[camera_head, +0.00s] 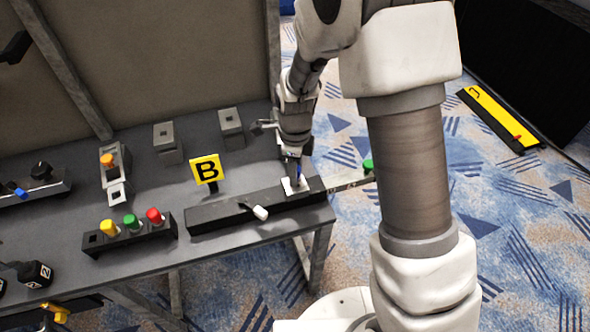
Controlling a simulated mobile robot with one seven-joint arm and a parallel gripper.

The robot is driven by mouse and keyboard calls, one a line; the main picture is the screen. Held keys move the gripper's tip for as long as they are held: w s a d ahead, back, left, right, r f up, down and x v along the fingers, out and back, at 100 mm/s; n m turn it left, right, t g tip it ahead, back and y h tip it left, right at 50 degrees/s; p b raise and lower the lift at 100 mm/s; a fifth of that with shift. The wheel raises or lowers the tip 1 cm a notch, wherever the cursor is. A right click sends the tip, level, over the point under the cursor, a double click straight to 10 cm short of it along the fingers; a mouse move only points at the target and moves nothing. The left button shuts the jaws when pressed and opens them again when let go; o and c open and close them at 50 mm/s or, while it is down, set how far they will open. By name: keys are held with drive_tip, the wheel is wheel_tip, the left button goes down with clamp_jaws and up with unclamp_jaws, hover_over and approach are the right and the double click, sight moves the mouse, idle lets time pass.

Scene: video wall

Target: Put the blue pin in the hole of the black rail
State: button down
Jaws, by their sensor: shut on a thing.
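The black rail (222,215) lies along the front right of the grey table, with a white plate (288,189) near its right end. My gripper (295,174) points down just over this plate. It is shut on the blue pin (299,170), of which only a small blue part shows between the fingers. The pin's lower end and the hole are hidden by the fingers. I cannot tell whether the pin is in the hole or just above it.
A white-tipped lever (260,212) sticks out from the rail's front. A yellow "B" sign (206,169) stands behind the rail. A black holder (132,240) with yellow, green and red pins is at left. Grey blocks (167,143) stand at the back. A green-tipped part (368,166) is beyond the table's right edge.

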drive_tip(key=shift+f, duration=0.25)
drive_tip(key=shift+f+b, duration=0.55)
unclamp_jaws()
idle(0.6)
drive_tip(key=shift+r+p, duration=2.75)
drive_tip(key=shift+r, duration=0.75)
drive_tip(key=shift+r, duration=0.1)
